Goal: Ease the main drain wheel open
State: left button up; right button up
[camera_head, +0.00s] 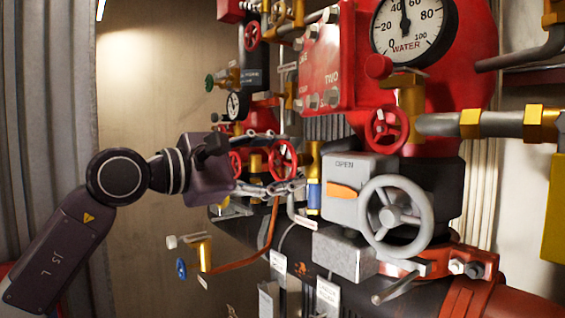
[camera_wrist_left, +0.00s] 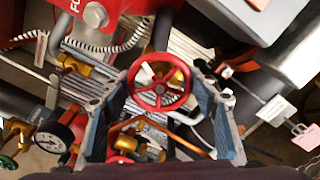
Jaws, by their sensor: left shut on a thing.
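A small red handwheel (camera_head: 283,159) is at the left part of the pipework in the head view, and no readable label marks it as the main drain. My left gripper (camera_head: 278,163) reaches in from the left with its fingers around this wheel, one above and one below. In the left wrist view the red wheel (camera_wrist_left: 159,84) shows its spokes and rim between the two fingers (camera_wrist_left: 160,98). The gripper is shut on the wheel; the exact contact points are hard to see. My right gripper is in neither view.
A large grey handwheel (camera_head: 396,216) on a grey box marked OPEN stands to the right. A water gauge (camera_head: 412,28) and another red wheel (camera_head: 387,129) are above it. A copper pipe (camera_head: 250,264) and a blue-handled valve (camera_head: 181,268) are below my gripper. The wall at left is bare.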

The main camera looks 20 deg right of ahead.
pick_arm(q)
jog(key=n+b, duration=0.2)
jog(key=n, duration=0.1)
jog(key=shift+f+n, duration=0.1)
jog(key=shift+n, duration=0.3)
jog(key=n+b, duration=0.1)
jog(key=n, duration=0.1)
jog(key=shift+n, duration=0.3)
jog(key=n+b, duration=0.2)
jog(key=n, duration=0.1)
jog(key=shift+n, duration=0.3)
jog(key=n+b, duration=0.1)
jog(key=n, duration=0.1)
jog(key=n+b, duration=0.1)
jog(key=shift+r+n, duration=0.2)
jog(key=shift+n, duration=0.2)
jog(key=n+b, duration=0.3)
jog(key=n, duration=0.4)
jog(key=n+b, duration=0.2)
jog(key=n, duration=0.4)
jog(key=shift+a+r, duration=0.1)
jog(key=shift+r, duration=0.05)
jog(key=shift+b, duration=0.3)
